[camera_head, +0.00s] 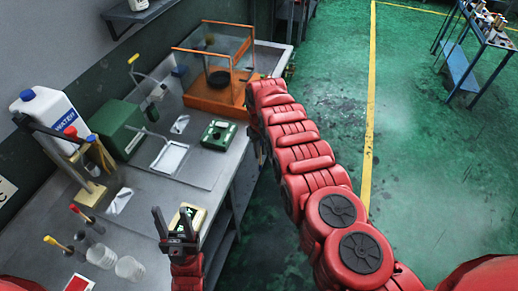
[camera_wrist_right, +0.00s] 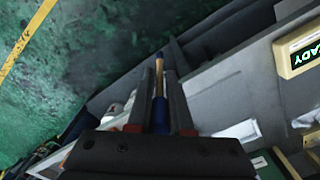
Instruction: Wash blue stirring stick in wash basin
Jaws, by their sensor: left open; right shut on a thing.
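My right gripper (camera_wrist_right: 160,85) is shut on the blue stirring stick (camera_wrist_right: 160,112), seen in the right wrist view. The stick has a blue handle and a tan shaft and stands between the two dark fingers. In the head view my right forearm hides most of this gripper, and I cannot make out the stick there. A shallow white-rimmed tray (camera_head: 155,167), perhaps the wash basin, lies on the bench beside a green box. The held stick is away from it, by the bench's right edge. My left gripper (camera_head: 173,224) is open and empty over the near bench.
A white water jug (camera_head: 45,108), a green box (camera_head: 118,125) and an orange-framed glass case (camera_head: 205,98) stand behind. A cream device (camera_head: 192,210) lies near my left gripper. Green floor (camera_head: 420,130) is open right.

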